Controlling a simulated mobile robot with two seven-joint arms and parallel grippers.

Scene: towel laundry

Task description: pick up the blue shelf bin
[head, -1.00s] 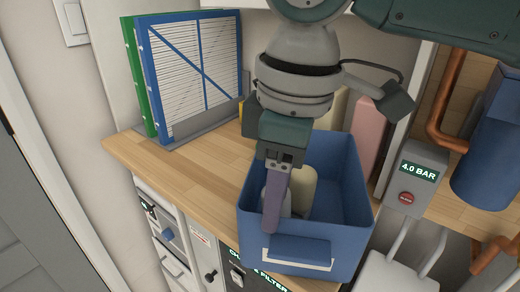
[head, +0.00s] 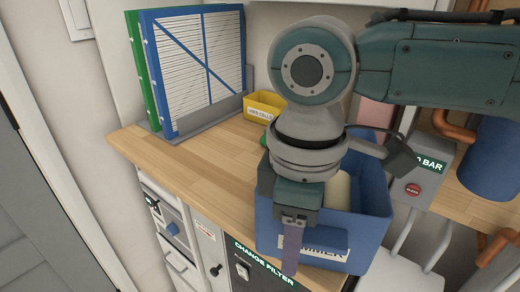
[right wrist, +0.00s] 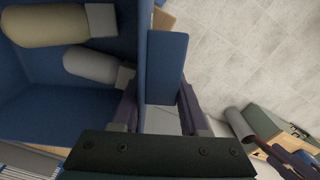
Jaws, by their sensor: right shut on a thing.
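The blue shelf bin (head: 377,222) stands at the front edge of the wooden counter, with a white label on its front. Its inside (right wrist: 75,100) shows in the right wrist view, holding a beige bottle (right wrist: 45,25) and a grey bottle (right wrist: 90,65). My right gripper (head: 292,250) points down at the bin's front. The arm hides part of the bin. My left gripper is not in view.
A yellow bin (head: 264,103) sits behind on the counter (head: 185,160). Green and blue framed filters (head: 195,70) stand at the back left. The counter's left part is clear.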

